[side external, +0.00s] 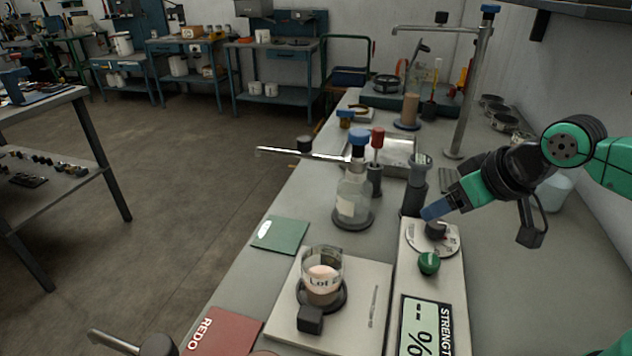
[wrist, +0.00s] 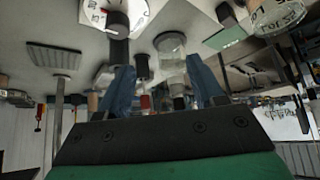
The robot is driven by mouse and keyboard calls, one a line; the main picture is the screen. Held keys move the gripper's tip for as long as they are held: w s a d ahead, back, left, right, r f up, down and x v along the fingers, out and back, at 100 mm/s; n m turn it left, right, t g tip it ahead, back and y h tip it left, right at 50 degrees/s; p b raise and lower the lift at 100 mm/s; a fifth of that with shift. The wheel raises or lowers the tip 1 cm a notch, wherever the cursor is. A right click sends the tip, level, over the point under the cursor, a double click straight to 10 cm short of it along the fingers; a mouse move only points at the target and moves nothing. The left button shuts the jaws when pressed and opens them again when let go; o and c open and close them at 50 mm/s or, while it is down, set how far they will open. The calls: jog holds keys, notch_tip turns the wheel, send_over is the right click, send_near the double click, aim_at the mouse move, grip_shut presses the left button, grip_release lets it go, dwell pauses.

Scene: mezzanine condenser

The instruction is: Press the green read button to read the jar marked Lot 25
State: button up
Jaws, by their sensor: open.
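The green read button (side external: 429,263) is a round green knob on the white meter panel (side external: 408,288), between the dial and the display. The dial (side external: 452,243) has a black knob (side external: 436,229). The display (side external: 418,325) shows dashes and a % sign beside the word STRENGTH. The jar (side external: 322,270), whose label reads "Lot 2" with the rest unclear, stands on a dark round seat left of the panel. My gripper (side external: 431,213) is open beside the dial knob, behind the green button. In the wrist view its two blue fingers (wrist: 162,78) are apart.
A green card (side external: 280,234) and a red REDO card (side external: 222,332) lie at the left bench edge. A metal stand (side external: 470,100) rises behind.

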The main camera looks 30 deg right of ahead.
grip_shut()
dwell(1.4)
